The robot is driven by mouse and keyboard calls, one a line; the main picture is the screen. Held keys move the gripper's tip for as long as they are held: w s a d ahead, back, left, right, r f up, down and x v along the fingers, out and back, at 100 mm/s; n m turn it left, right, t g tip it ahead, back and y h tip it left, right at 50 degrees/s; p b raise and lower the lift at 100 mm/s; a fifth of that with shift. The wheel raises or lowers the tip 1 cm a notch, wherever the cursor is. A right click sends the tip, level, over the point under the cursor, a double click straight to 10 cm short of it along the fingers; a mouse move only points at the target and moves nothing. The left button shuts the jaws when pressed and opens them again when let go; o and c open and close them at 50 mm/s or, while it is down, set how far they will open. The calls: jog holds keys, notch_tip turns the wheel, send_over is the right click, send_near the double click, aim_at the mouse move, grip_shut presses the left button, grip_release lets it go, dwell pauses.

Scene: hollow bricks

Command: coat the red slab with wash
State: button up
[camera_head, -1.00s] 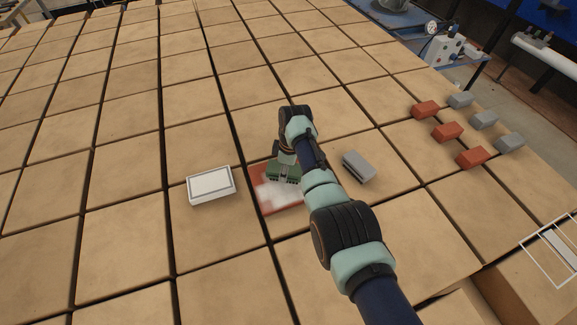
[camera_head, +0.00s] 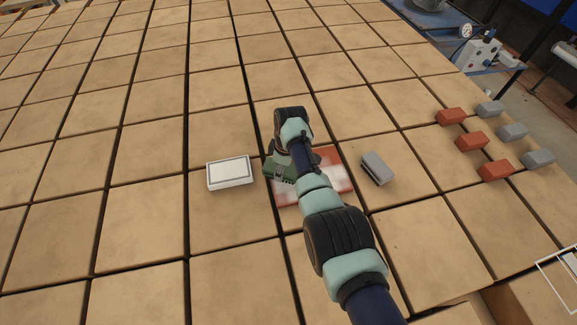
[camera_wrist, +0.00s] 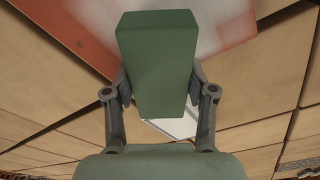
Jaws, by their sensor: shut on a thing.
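The red slab (camera_head: 336,184) lies flat on the tiled surface in the head view, partly behind my arm. Patchy white wash (camera_head: 287,196) covers part of it, and red shows at the right side. In the wrist view the slab (camera_wrist: 240,22) shows white with a red edge. My gripper (camera_wrist: 160,92) is shut on a green block-like tool (camera_wrist: 157,60). In the head view the green tool (camera_head: 272,170) is at the slab's left edge; whether it touches the slab is hidden. A shallow white tray (camera_head: 230,173) with a grey border lies left of the slab.
A grey block (camera_head: 377,168) lies just right of the slab. Several red bricks (camera_head: 472,144) and grey bricks (camera_head: 512,131) stand in rows farther right. The tiled surface (camera_head: 140,185) left of the tray is clear.

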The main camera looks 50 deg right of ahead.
aim_at(270, 164)
jog(key=shift+w+a+f, duration=0.1)
jog(key=shift+w+a, duration=1)
jog(key=shift+a, duration=0.25)
jog(key=shift+w+d+f+b, duration=0.15)
jog(key=shift+f+b, duration=0.2)
jog(key=shift+b, duration=0.9)
jog(key=w+b, duration=0.1)
jog(key=b, duration=0.3)
jog(key=shift+d, duration=0.35)
jog(key=shift+w+d+r+b, duration=0.15)
jog(key=shift+r+b, duration=0.1)
jog(key=shift+b, duration=0.35)
jog(key=shift+r, duration=0.15)
